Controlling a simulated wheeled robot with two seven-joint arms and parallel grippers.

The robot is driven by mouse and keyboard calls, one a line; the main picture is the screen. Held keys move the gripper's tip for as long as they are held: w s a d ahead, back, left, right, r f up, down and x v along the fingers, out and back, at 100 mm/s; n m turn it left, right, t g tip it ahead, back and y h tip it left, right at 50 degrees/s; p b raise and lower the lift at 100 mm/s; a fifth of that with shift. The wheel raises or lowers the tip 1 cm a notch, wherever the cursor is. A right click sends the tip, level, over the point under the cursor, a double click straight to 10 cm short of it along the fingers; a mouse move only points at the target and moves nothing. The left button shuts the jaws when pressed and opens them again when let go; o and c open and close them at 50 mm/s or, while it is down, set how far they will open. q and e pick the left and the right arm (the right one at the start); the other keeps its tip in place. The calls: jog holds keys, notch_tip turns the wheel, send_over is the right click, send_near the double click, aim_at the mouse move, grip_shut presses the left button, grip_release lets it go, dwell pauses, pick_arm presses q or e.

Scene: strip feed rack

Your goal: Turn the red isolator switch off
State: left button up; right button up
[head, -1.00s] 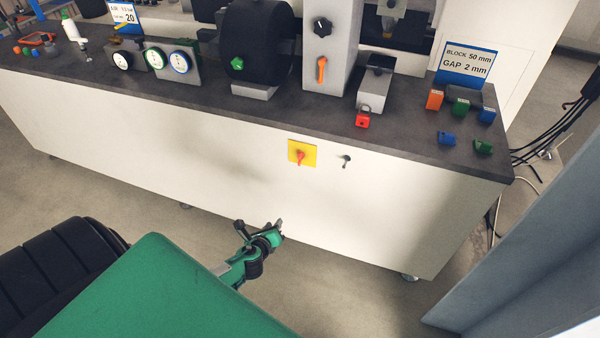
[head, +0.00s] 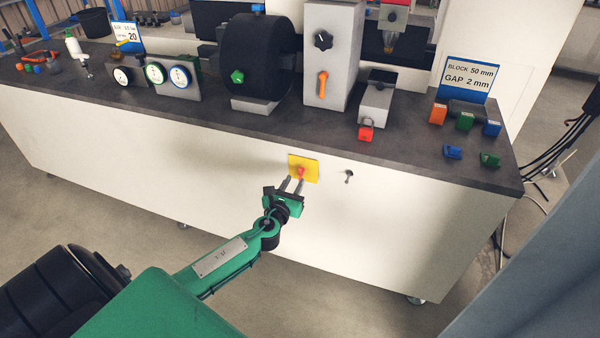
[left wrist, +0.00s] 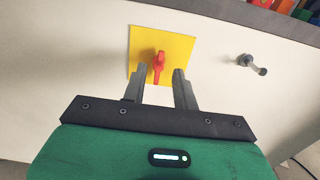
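The red isolator switch (head: 301,172) sits on a yellow plate (head: 313,165) on the white front panel of the bench. In the left wrist view the red handle (left wrist: 158,66) stands roughly upright, with the yellow plate (left wrist: 180,42) behind it. My left gripper (head: 292,184) is just in front of the plate. Its two fingers are apart, one on each side of the handle's lower end in the left wrist view (left wrist: 160,78). Gaps show between the fingers and the handle, and nothing is held. My right gripper is not in view.
A small dark key or knob (head: 348,176) sticks out of the panel right of the plate. The floor before the panel is clear.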

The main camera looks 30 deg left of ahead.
aim_at(299, 173)
pick_arm(q)
jog(key=shift+x, duration=3)
grip_shut()
